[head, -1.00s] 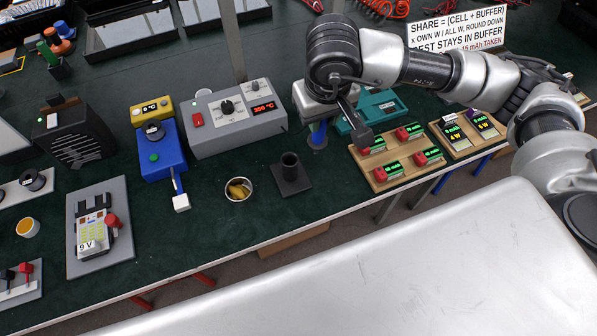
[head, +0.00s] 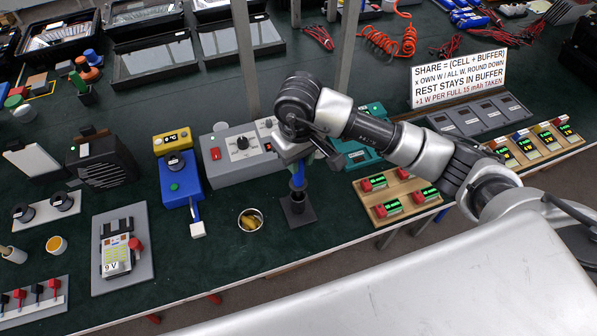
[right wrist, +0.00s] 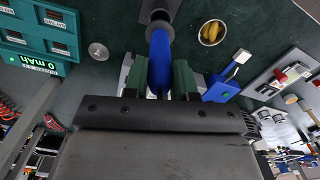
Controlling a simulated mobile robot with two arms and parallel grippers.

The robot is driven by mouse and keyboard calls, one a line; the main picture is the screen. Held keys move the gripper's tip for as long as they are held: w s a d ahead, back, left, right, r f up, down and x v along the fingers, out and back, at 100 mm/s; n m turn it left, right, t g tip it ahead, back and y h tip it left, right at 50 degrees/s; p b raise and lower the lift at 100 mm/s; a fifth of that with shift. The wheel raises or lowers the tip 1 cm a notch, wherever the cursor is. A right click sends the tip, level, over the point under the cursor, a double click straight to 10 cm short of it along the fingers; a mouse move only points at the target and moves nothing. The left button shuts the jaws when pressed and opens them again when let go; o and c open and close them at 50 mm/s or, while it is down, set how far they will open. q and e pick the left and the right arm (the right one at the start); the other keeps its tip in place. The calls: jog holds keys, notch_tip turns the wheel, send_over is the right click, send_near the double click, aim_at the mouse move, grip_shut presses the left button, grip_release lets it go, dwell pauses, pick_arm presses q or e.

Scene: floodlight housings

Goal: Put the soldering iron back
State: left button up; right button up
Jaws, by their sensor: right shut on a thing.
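The soldering iron (head: 298,183) has a blue handle and points downward. My right gripper (head: 304,160) is shut on its handle; in the right wrist view the blue handle (right wrist: 160,62) sits between the two green-faced fingers (right wrist: 160,80). The dark iron stand (head: 299,213), a square base with an upright tube, is directly below the iron. The iron's lower end overlaps the tube's top, so I cannot tell how far it is inside. Part of the stand (right wrist: 155,12) shows at the wrist view's top edge. My left gripper is not in view.
A cup of brass wool (head: 250,220) stands just left of the stand. The grey soldering station (head: 225,160) is behind it, and a blue device (head: 178,183) is farther left. A wooden tray of cells (head: 385,215) is to the right. The bench's front edge is close.

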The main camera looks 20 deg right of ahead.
aim_at(298, 179)
notch_tip(298, 179, down, 4)
jog(key=shift+f+p, duration=0.25)
jog(key=shift+p, duration=0.3)
jog(key=shift+f+b, duration=0.35)
jog(key=shift+b, duration=0.15)
jog(key=o, duration=0.9)
